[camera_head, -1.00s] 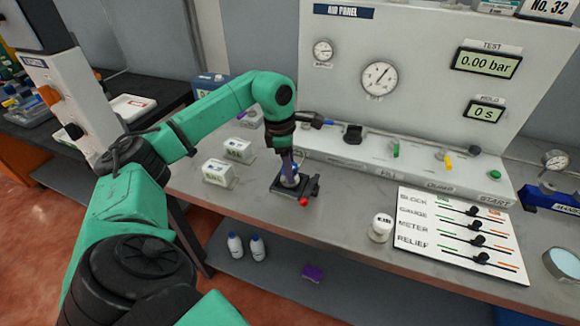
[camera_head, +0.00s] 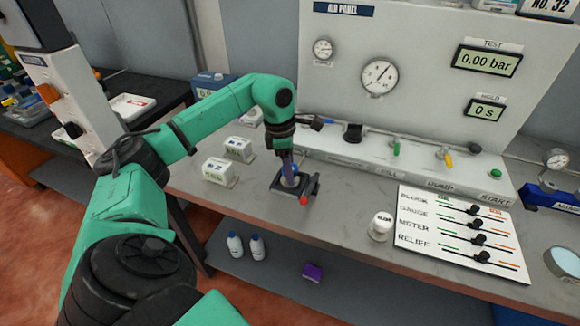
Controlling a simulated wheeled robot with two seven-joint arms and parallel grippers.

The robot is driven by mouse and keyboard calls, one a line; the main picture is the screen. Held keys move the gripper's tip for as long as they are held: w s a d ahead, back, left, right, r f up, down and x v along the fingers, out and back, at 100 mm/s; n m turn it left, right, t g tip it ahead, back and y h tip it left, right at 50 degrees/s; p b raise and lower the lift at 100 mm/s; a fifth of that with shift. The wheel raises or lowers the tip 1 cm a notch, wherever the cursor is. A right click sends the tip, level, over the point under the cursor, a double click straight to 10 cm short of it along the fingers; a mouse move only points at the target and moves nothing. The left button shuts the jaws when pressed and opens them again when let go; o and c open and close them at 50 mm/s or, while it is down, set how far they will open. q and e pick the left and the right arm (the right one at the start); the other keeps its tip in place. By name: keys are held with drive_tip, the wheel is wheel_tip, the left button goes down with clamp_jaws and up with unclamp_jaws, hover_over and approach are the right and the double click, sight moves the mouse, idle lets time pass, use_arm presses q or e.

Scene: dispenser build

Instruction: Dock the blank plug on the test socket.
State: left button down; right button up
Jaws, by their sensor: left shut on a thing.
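My left gripper (camera_head: 289,173) points down at a black clamp-like fixture (camera_head: 280,190) with a red knob, on the bench in the middle of the view. It is shut on a small pale and blue part at the fixture, which the fingers largely hide. I cannot tell whether this part is the blank plug, or whether it is seated in the fixture or just above it. A black socket-like fitting (camera_head: 353,132) stands on the ledge of the air panel; I cannot tell whether it is the test socket. My right gripper is not in view.
Two white labelled boxes (camera_head: 219,172) stand left of the fixture. A small white labelled pot (camera_head: 380,226) stands to the right, beside a white slider board (camera_head: 460,235). The air panel (camera_head: 410,50) rises behind. Bottles (camera_head: 257,247) stand on the lower shelf.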

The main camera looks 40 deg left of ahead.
use_arm(q)
drive_tip(key=shift+f, duration=0.1)
drive_tip(key=c, duration=0.6)
unclamp_jaws()
drive_tip(key=r+p, duration=0.2)
drive_tip(key=r, duration=0.1)
drive_tip(key=r+p, duration=0.3)
drive_tip(key=r, duration=0.1)
drive_tip(key=s+a+r+p, duration=0.1)
drive_tip(key=r+p, duration=0.2)
drive_tip(key=r, duration=0.1)
drive_tip(key=shift+s+a, duration=0.1)
